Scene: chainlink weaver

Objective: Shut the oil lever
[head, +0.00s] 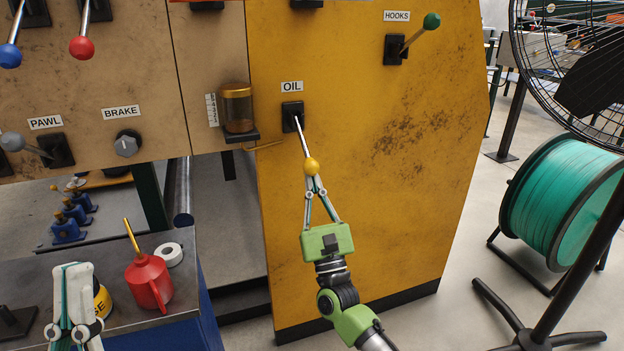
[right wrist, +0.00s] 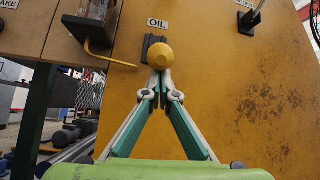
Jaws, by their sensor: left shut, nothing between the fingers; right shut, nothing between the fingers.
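The oil lever sits under the OIL label (head: 291,87) on the yellow panel. Its thin rod slants down and toward me from a black slot plate (head: 292,116) and ends in a yellow ball knob (head: 312,166). In the right wrist view the knob (right wrist: 160,56) is just beyond the fingertips and hides most of the rod. My right gripper (head: 315,181) is shut and empty, its tips right at the knob's lower side; I cannot tell whether they touch. My left gripper (head: 74,268) is shut and empty at the lower left, over the bench.
The hooks lever's green knob (head: 432,20) sits up right, and an oil cup (head: 237,107) with a thin pipe is left of the oil lever. A red oil can (head: 148,283) stands on the bench. A fan (head: 575,60) and teal spool (head: 560,195) are at right.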

